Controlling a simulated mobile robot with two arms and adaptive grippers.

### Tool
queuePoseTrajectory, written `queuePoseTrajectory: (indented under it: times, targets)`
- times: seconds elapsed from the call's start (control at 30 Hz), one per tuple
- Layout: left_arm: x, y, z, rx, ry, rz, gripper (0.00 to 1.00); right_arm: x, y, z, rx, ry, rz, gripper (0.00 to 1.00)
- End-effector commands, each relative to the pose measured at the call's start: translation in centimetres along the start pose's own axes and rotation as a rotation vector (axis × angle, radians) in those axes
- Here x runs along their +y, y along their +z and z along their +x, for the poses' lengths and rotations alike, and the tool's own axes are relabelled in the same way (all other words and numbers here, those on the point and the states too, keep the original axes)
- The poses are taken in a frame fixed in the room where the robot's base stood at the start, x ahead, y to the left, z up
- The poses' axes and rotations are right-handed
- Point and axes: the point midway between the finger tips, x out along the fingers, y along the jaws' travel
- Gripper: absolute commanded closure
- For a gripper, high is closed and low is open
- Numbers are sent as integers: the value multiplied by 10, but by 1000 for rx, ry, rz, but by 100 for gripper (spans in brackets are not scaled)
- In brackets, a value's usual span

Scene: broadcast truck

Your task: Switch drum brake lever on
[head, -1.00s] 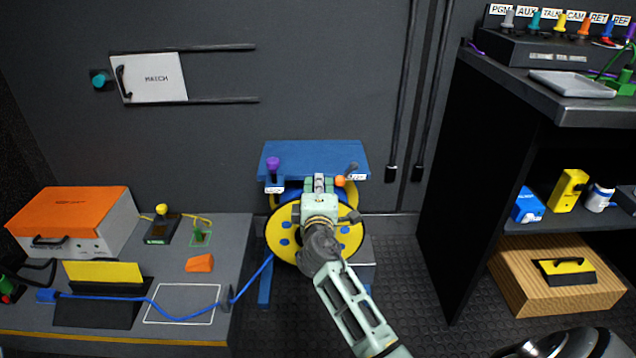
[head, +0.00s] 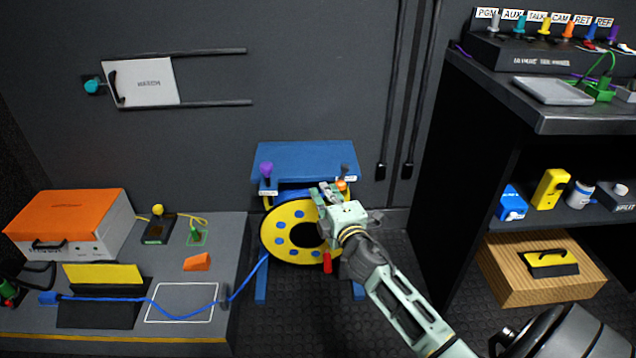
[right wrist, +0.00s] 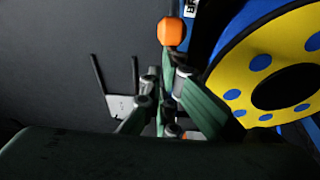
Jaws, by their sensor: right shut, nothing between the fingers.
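The blue drum stand (head: 305,155) holds a yellow cable drum (head: 284,222) with blue spots. A lever with an orange knob (head: 341,185) is at the stand's right front, by a white label; the knob also shows in the right wrist view (right wrist: 172,32). I take it for the brake lever; the label is too small to read. My right gripper (head: 327,192) is shut and empty, just left of the knob and in front of the stand. In the right wrist view its green fingers (right wrist: 168,88) lie just below the knob; whether they touch it I cannot tell.
A purple knob (head: 266,168) stands at the stand's left end. A red handle (head: 327,262) is low on the drum's right side. A blue cable (head: 180,317) runs left onto the grey bench (head: 222,260). A black shelf (head: 455,170) stands at right.

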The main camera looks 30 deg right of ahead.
Motion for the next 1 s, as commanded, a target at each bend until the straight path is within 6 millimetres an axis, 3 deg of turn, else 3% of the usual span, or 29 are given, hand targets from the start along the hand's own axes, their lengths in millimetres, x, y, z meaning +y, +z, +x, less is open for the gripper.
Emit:
queuePoseTrajectory:
  times: [0.37, 0.43, 0.6, 1.0]
  targets:
    - [0, -3, 13, 1, -1, 0, 60, 1, 30, -19, 362, -19, -4, 100]
    - [0, -2, 13, 1, -1, 0, 60, 1, 32, -23, 365, -16, 5, 100]
    - [0, -2, 10, 0, -1, -1, 60, 1, 46, -30, 366, -15, 4, 100]
    - [0, 2, -6, 0, -1, -1, 60, 3, 84, -38, 643, -26, 7, 100]
